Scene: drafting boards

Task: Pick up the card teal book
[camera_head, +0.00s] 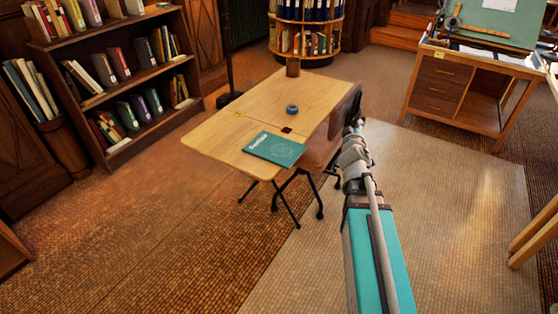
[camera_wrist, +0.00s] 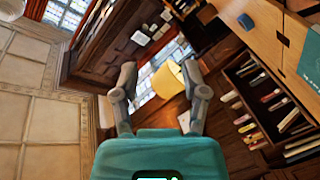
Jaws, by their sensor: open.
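The teal book (camera_head: 273,149) lies flat on the near part of the wooden table (camera_head: 222,144), with pale lettering on its cover. It also shows in the wrist view (camera_wrist: 309,60), cut off at the right edge. My gripper (camera_wrist: 158,97) is open and empty in the wrist view, its two fingers apart, pointing toward the far wall and a lamp. It is well apart from the book. In the head view my arm reaches up on the right of the table, and the gripper's fingers cannot be made out there.
A bookcase (camera_head: 122,75) is left, a drafting desk (camera_head: 462,92) right.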

